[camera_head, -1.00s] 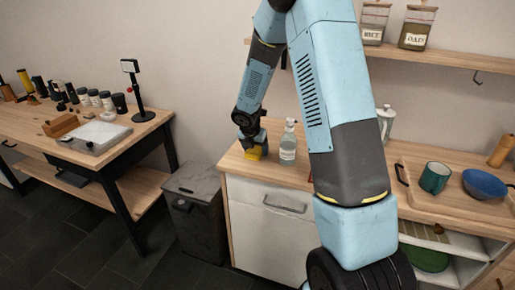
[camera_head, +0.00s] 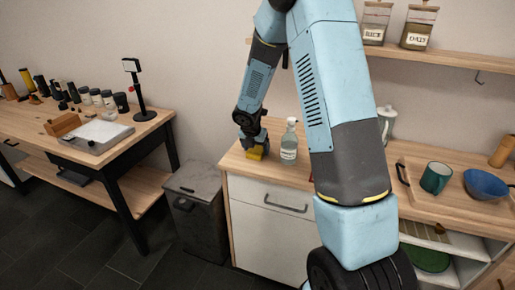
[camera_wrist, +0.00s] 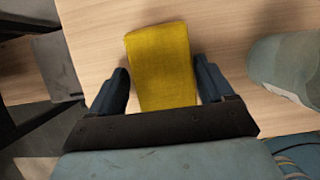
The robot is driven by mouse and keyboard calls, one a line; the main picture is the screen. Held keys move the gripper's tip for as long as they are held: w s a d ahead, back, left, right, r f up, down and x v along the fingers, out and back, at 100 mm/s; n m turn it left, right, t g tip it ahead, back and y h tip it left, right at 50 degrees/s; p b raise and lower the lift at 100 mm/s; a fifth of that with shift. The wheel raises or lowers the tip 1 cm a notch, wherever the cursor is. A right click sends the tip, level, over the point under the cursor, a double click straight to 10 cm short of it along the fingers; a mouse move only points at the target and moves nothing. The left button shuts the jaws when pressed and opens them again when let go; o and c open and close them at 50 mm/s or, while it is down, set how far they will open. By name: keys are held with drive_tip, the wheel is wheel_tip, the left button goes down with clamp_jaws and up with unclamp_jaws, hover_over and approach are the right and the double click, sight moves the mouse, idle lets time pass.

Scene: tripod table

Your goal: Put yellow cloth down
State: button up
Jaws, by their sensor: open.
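The yellow cloth (camera_wrist: 161,62) lies on the wooden counter top, as the wrist view shows. It looks like a folded, flat-sided pad. My gripper (camera_wrist: 162,85) is open, with one dark finger on each side of the cloth and a gap visible at both sides. In the head view the cloth (camera_head: 255,154) is a small yellow patch under my gripper (camera_head: 254,149), near the counter's left end. My gripper partly hides it there.
A clear spray bottle (camera_head: 289,143) stands close to the right of my gripper; it also shows in the wrist view (camera_wrist: 285,68). The counter's left edge is near, with a grey bin (camera_head: 195,205) below. A tray (camera_head: 445,208) with a green mug (camera_head: 436,178) and blue bowl (camera_head: 484,184) is farther right.

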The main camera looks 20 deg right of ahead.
drive_tip(key=shift+s+d+f, duration=0.25)
drive_tip(key=shift+s+d, duration=0.05)
drive_tip(key=shift+d, duration=0.05)
drive_tip(key=shift+r, duration=0.25)
drive_tip(key=s+a+r+m, duration=0.1)
drive_tip(key=s+r+m, duration=0.3)
drive_tip(key=r, duration=0.5)
drive_tip(key=s+r+m, duration=0.2)
drive_tip(key=s+r, duration=0.3)
drive_tip(key=r, duration=0.5)
drive_tip(key=s+r+m+y, duration=0.1)
drive_tip(key=s+r+m, duration=0.2)
drive_tip(key=s+m, duration=0.4)
drive_tip(key=s+d+r+m+t, duration=0.1)
drive_tip(key=s+r+m, duration=0.3)
drive_tip(key=s+m, duration=0.4)
drive_tip(key=s+r+m+y, duration=0.1)
drive_tip(key=s+r+m, duration=0.3)
drive_tip(key=s+m, duration=0.3)
drive_tip(key=s, duration=0.5)
drive_tip(key=shift+d+m+t+y, duration=0.3)
drive_tip(key=shift+m+t, duration=0.1)
drive_tip(key=shift+r, duration=0.1)
